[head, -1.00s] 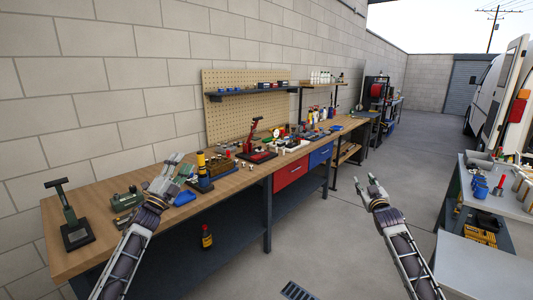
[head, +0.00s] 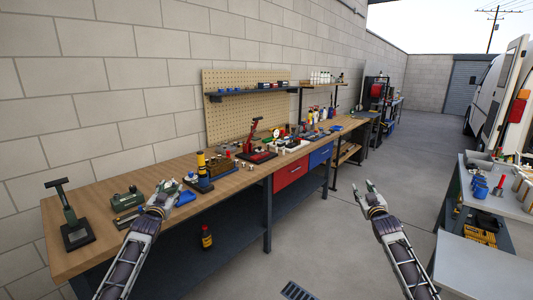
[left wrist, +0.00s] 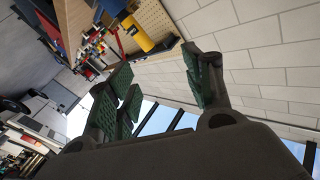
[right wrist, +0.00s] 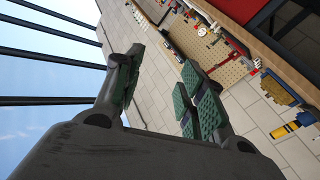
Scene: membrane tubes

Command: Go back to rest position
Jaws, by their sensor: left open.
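My left gripper (head: 166,190) is in front of the near part of the wooden workbench (head: 92,212) in the head view. Its fingers are spread and empty in the left wrist view (left wrist: 165,85). My right gripper (head: 372,192) hangs over the open floor to the right of the bench. Its fingers stand apart with nothing between them in the right wrist view (right wrist: 160,85). Neither gripper holds anything.
The bench carries a black-based press (head: 76,230), a green device (head: 127,199), a yellow-topped bottle (head: 202,166) and a red press (head: 255,145). A side table (head: 485,262) stands at right. The concrete floor (head: 335,235) between is clear.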

